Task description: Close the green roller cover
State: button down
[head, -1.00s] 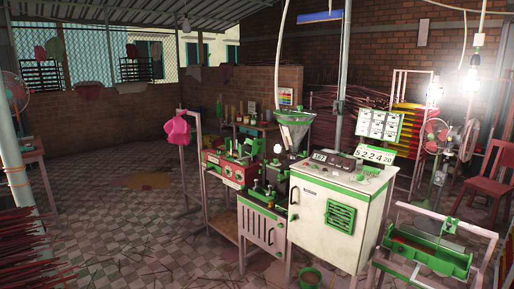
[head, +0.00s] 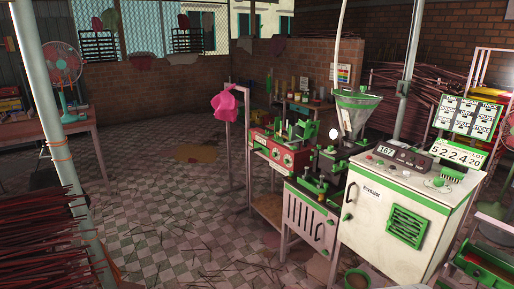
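The incense machine stands right of the middle in the head view, on a pale metal stand. On its left end is a red and green unit (head: 288,156) with green parts (head: 303,130) standing up on top. The roller cover is likely among these green parts, but they are too small to tell which one it is or whether it is open. My gripper is not in view.
A white control cabinet (head: 386,215) with green trim stands on the right. A pink cloth (head: 227,105) hangs on a post left of the machine. Bundles of dark red sticks (head: 45,240) fill the lower left, beside a pale post (head: 60,120). The tiled floor (head: 185,215) between is mostly clear.

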aim_at(310, 129)
jog(key=i+j+u, duration=0.1)
jog(key=i+u, duration=0.25)
jog(key=i, duration=0.35)
jog(key=i+l+u, duration=0.15)
jog(key=i+u, duration=0.25)
jog(key=i, duration=0.3)
jog(key=i+z, duration=0.7)
jog(key=i+j+z, duration=0.15)
jog(key=i+z, duration=0.2)
jog(key=i+l+z, duration=0.1)
jog(key=i+z, duration=0.35)
jog(key=i, duration=0.15)
jog(key=i+j+z, duration=0.1)
jog(key=i+z, duration=0.35)
jog(key=i, duration=0.15)
